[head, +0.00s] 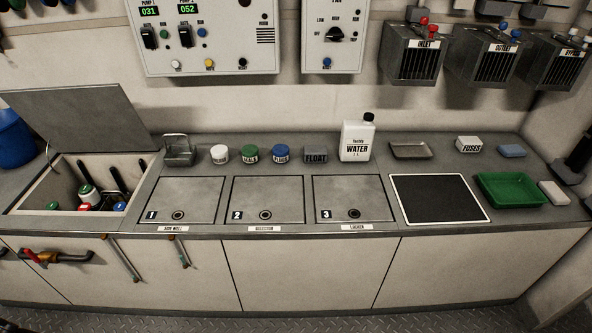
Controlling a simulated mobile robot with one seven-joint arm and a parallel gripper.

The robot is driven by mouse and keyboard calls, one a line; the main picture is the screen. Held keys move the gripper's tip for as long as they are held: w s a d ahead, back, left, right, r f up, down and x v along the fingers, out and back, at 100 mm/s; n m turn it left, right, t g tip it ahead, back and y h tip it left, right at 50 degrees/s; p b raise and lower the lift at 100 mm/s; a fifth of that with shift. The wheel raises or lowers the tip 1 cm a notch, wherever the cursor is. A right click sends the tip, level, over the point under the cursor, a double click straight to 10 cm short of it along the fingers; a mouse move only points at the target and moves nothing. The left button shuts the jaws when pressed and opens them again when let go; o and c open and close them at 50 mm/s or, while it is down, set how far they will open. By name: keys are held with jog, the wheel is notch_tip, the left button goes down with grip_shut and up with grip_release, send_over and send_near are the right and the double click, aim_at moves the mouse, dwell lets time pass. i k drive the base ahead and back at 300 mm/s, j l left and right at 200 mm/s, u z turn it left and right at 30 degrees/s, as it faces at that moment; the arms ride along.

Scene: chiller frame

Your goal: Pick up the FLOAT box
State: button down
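The FLOAT box (316,154) is a small dark grey box with its name in black on the front. It sits on the grey counter (450,150) near the back. A jar with a blue lid (281,154) stands just left of it, and a white water bottle (357,139) with a black cap stands to its right, both apart from it. Closed hatch 3 (345,193) lies in front of it. My gripper is not in view.
A green-lidded jar (250,154) and a white jar (220,154) stand further left. An open bin (35,200) with a raised lid is at far left. A metal tray (410,150), FUSES box (469,144), black mat (440,198) and green tray (510,190) are right. Control panels hang above.

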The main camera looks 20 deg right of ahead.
aim_at(312, 153)
jog(key=i+l, duration=0.35)
jog(key=i, duration=0.15)
jog(key=i+l, duration=0.3)
jog(key=i, duration=0.2)
